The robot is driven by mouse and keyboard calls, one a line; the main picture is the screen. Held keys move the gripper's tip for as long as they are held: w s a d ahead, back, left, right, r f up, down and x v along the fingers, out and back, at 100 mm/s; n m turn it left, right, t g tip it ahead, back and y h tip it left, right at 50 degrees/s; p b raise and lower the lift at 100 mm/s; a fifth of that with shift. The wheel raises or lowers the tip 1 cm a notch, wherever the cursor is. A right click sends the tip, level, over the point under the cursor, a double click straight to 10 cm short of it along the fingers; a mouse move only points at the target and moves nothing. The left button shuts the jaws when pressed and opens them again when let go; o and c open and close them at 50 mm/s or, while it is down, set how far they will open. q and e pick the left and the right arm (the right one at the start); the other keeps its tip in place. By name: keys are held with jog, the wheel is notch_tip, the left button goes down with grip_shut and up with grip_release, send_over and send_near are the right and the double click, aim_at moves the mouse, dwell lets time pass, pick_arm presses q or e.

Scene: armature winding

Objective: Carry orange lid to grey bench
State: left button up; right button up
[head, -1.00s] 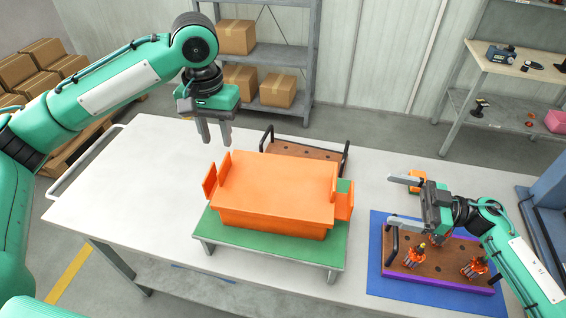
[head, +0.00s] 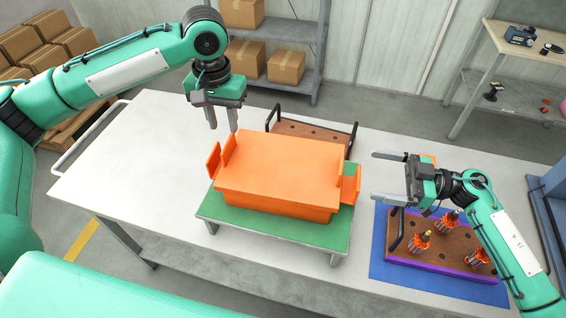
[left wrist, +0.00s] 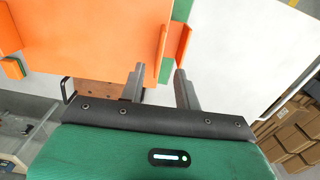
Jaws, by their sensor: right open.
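The orange lid (head: 285,165) lies flat on an orange box (head: 275,205) on a green-topped stand. It also shows in the left wrist view (left wrist: 85,35). Upright orange tabs rise at its left end. My left gripper (head: 223,128) is open and empty, pointing down just above these tabs. In the left wrist view my left gripper (left wrist: 158,70) has one finger over the lid and the other near the outer tab. My right gripper (head: 382,176) is open and empty, pointing left above the blue mat. The grey bench (head: 130,180) is presumably the pale table under the stand.
The green stand (head: 275,232) fills the middle of the table. A brown handled tray (head: 305,130) stands behind it. A second brown tray (head: 405,254) with orange parts sits on a blue mat (head: 378,272) at right. The table's left part is clear.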

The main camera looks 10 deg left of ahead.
aim_at(227, 142)
pick_arm(q)
notch_tip(227, 142, down, 8)
jog(key=shift+r, duration=0.1)
pick_arm(e)
jog(key=a, duration=0.7)
jog(key=shift+a, duration=0.4)
pick_arm(q)
jog(key=shift+w, duration=0.1)
jog(key=c, duration=0.6)
pick_arm(e)
jog(key=c, duration=0.6)
pick_arm(q)
grip_shut()
pick_arm(e)
jog(key=c, duration=0.6)
